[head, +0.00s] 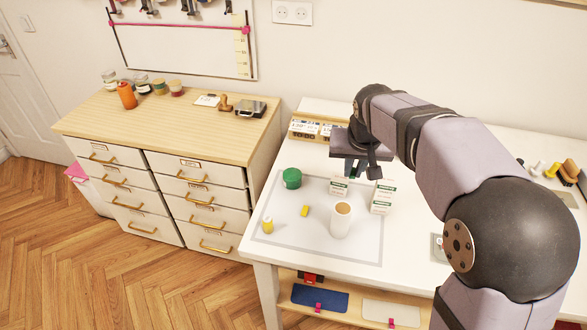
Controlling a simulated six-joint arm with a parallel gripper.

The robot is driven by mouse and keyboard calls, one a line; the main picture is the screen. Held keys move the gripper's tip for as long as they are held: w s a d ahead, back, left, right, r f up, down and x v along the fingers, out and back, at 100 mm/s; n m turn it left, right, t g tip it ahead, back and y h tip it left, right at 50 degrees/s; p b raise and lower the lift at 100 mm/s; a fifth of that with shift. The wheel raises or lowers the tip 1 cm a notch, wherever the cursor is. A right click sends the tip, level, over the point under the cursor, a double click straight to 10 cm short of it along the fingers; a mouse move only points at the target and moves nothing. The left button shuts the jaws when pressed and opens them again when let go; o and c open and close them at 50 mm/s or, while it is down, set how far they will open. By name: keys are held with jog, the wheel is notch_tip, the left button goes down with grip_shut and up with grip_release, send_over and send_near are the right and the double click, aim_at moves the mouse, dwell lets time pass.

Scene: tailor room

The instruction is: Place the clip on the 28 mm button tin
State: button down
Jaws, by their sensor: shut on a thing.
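My gripper (363,172) points down above the back part of the pale mat (285,240) on the white table. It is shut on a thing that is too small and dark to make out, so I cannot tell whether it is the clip. A green round tin (291,178) stands at the mat's back left, left of my gripper. I cannot read any size on it, so I cannot tell whether it is the 28 mm button tin. A small yellow piece (304,211) lies on the mat in front of the green tin.
Two white-and-green boxes (339,186) (383,196) stand below and near my gripper. A wooden organiser (312,130) sits behind. The mat's front middle is clear.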

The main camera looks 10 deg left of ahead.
jog(key=w+a+r+n+p, duration=0.1)
jog(key=w+a+p, duration=0.1)
jog(key=w+a, duration=0.45)
jog(key=n+y+p, duration=0.1)
jog(key=n+p, duration=0.1)
jog(key=p, duration=0.1)
send_over(292, 175)
jog(key=shift+s+d+f+p, duration=0.2)
jog(key=shift+f+p, duration=0.45)
jog(key=shift+f, duration=1.8)
jog(key=shift+s+d+f+p, duration=0.15)
jog(key=shift+f+p, duration=0.5)
jog(key=shift+f, duration=1.8)
jog(key=shift+a+f, duration=0.1)
jog(key=shift+f, duration=0.35)
jog(key=shift+f, duration=0.4)
jog(key=shift+s+f+b, duration=0.1)
jog(key=shift+b, duration=0.25)
